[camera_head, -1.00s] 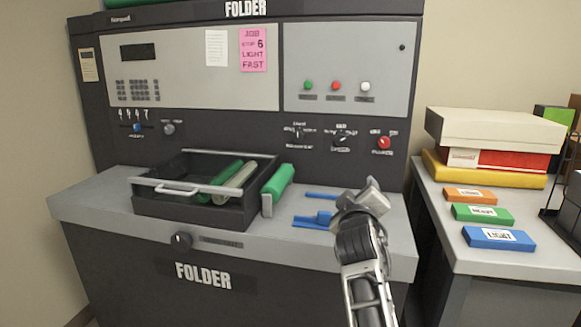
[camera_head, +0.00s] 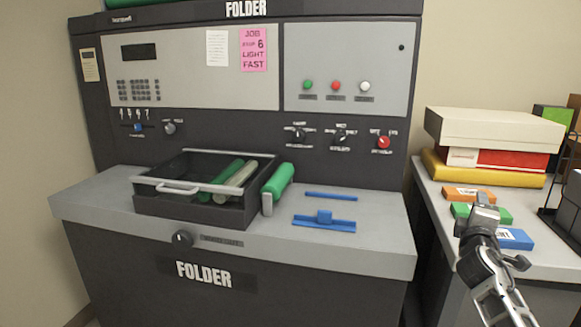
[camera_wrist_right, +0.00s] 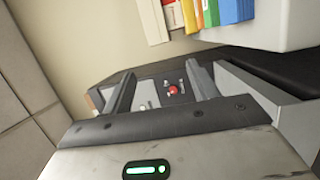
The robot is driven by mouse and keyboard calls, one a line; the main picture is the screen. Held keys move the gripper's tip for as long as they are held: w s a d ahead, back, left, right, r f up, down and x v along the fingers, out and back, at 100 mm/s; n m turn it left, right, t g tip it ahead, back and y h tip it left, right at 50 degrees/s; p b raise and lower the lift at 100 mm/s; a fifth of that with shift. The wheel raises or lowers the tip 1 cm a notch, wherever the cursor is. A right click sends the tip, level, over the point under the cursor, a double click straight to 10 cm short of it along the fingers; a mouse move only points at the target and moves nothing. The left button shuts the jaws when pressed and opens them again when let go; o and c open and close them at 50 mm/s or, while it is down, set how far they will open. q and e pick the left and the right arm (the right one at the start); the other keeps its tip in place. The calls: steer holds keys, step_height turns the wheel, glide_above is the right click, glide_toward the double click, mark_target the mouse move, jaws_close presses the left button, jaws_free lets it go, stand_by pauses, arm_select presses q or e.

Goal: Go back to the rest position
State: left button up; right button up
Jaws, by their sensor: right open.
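My right gripper (camera_head: 484,207) is in the head view at the right, in front of the side table with the colored blocks. In the right wrist view its two fingers (camera_wrist_right: 160,92) stand apart with nothing between them, so it is open and empty. The folder machine (camera_head: 240,235) fills the middle of the head view. On its shelf lie a blue slotted guide (camera_head: 325,224) and a thin blue bar (camera_head: 331,196), both clear of my gripper. My left gripper is not in view.
A black tray (camera_head: 160,207) with rollers sits on the shelf, with a green roller (camera_head: 278,182) beside it. The side table holds orange (camera_head: 468,194), green (camera_head: 461,210) and blue (camera_head: 517,240) blocks, partly hidden by my arm. Stacked boxes (camera_head: 495,131) stand behind them.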

steer(key=w+a+f+m+y, duration=0.2)
steer(key=a+f+m+y, duration=0.1)
steer(key=a+m+y, duration=0.5)
steer(key=s+a+f+g+y, duration=0.1)
steer(key=s+a+f, duration=0.4)
steer(key=s+f, duration=0.3)
steer(key=s+a+f+g+y, duration=0.1)
steer(key=s+a+f, duration=0.3)
steer(key=s+f, duration=0.5)
steer(key=s+a+f+g, duration=0.1)
steer(key=s+a+f, duration=0.2)
steer(key=s, duration=0.4)
steer(key=s+a+f+g+y, duration=0.1)
steer(key=s+a+f, duration=0.2)
steer(key=s, duration=0.4)
steer(key=s+a+f+g+y, duration=0.1)
steer(key=s+a+f+g, duration=0.1)
steer(key=s, duration=0.5)
steer(key=shift+a+f+m, duration=0.4)
steer(key=shift+a+f, duration=0.15)
steer(key=shift+a, duration=0.2)
